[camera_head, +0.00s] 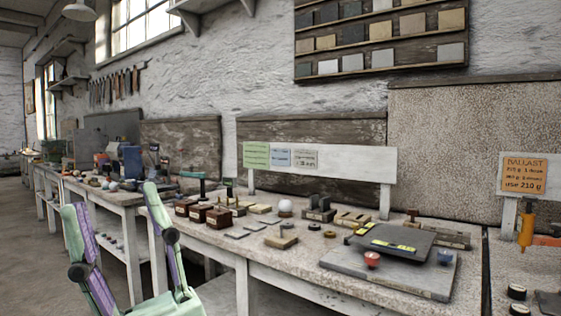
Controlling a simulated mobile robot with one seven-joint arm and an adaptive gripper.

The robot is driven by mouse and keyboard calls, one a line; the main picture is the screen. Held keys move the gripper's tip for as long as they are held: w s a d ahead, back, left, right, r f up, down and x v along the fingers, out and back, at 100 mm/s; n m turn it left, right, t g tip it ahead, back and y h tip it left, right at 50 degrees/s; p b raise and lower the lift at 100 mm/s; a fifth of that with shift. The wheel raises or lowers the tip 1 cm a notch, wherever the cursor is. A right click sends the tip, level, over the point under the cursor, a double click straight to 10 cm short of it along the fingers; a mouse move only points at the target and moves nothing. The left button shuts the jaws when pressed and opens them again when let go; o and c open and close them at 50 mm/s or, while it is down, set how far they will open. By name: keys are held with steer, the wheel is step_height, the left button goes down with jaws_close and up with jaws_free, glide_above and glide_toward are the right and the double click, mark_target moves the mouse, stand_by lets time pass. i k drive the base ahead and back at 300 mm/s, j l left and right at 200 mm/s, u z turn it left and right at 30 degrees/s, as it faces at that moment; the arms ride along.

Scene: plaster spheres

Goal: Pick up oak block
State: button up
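Several small wooden pieces lie on the long workbench (300,262), and I cannot tell for sure which is the oak block. One light tan block (281,241) lies near the front edge. Green and purple parts at the lower left belong to my own body; two upright pieces stand apart there. Nothing is seen held, and these parts appear apart from the wooden pieces.
Dark brown boxes (219,217) stand left of the tan block. A white ball (285,207) sits behind it. A grey platform (390,268) with a dark plate and a red cup (372,259) fills the right. A white sign board (350,162) rises behind. Floor shows at left.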

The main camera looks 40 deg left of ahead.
mark_target(198, 212)
steer(key=u, duration=1.65)
